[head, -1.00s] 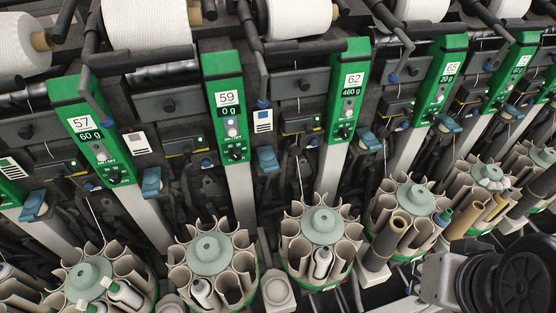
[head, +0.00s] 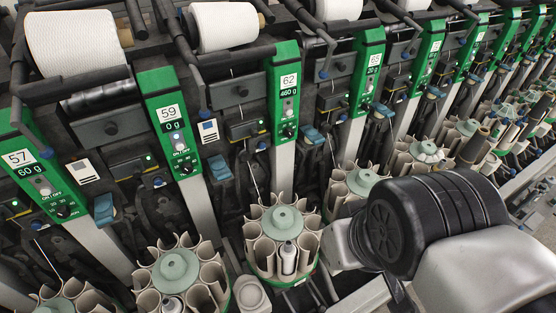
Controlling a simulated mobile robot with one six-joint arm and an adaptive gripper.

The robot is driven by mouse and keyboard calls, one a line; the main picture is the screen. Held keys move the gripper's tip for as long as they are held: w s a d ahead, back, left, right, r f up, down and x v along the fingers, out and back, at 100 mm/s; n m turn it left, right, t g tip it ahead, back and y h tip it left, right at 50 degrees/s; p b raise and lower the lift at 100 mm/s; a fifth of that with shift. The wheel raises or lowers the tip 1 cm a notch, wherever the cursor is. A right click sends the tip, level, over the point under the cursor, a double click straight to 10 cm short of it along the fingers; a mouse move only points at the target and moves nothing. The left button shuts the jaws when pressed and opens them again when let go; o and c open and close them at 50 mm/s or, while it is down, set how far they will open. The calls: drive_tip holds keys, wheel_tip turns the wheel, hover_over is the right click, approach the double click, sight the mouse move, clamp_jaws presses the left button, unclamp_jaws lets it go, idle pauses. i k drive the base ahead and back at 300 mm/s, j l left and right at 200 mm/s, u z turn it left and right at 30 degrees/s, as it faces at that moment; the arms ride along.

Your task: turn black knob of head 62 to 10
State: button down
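Head 62 is a green panel (head: 286,75) near the middle of the head view, with a white "62" label and a display reading 460 g. Its black knob (head: 289,131) sits low on the panel, below a light round button (head: 288,112). The knob's pointer and scale marks are too small to read. My arm reaches in from the lower right, with a black joint and grey links. My gripper is out of the frame, so its fingers and their distance from the knob cannot be seen.
Head 59 (head: 173,128) stands to the left and head 65 (head: 371,70) to the right. Bobbin magazines (head: 248,238) stand in a row below the panels. Yarn cones (head: 226,27) and dark bars (head: 250,56) lie above. The space directly before knob 62 looks clear.

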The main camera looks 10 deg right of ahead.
sight(290, 133)
drive_tip(key=i+l+z, duration=0.1)
drive_tip(key=l+z, duration=0.15)
drive_tip(key=i+l+z, duration=0.25)
drive_tip(key=l, duration=0.2)
drive_tip(key=l+z, duration=0.2)
drive_tip(key=l, duration=0.15)
drive_tip(key=i, duration=0.05)
